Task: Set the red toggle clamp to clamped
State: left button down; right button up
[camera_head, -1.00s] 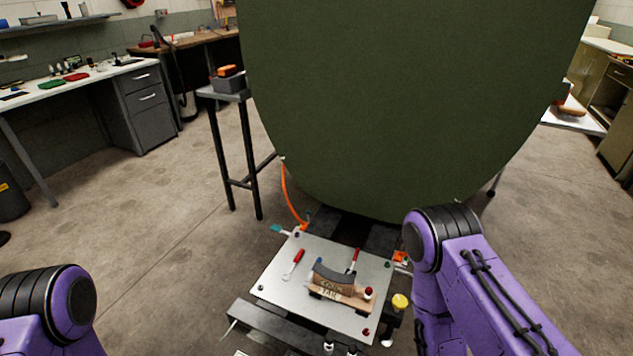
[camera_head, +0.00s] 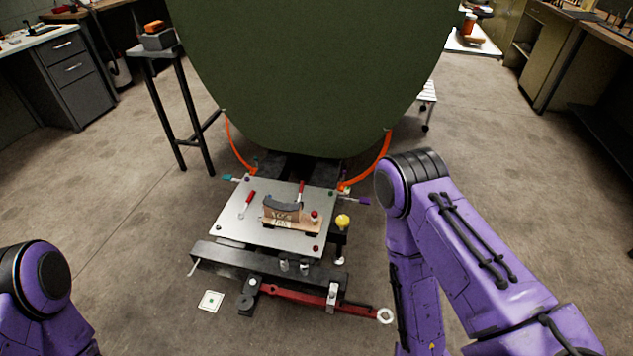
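The red toggle clamp is hard to single out. A long red bar (camera_head: 310,297) with a pale ring at its right end lies along the front of the fixture, below the silver plate (camera_head: 235,228). A small red-handled piece (camera_head: 247,198) lies on the plate's left part, and another red handle (camera_head: 301,188) stands behind the wooden block. I cannot tell from this view which is the clamp or its state. My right arm comes in from the right, beside the fixture, and my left arm shows at the lower left. Neither gripper is in view.
A wooden block (camera_head: 284,221) with a dark curved top sits on the plate. A yellow knob (camera_head: 342,221) stands to its right. A large dark green panel (camera_head: 310,70) rises behind. A black stand (camera_head: 178,100) is at left.

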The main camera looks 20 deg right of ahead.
aim_at(302, 183)
jog(key=u, duration=0.05)
jog(key=i, duration=1.05)
jog(key=u, duration=0.55)
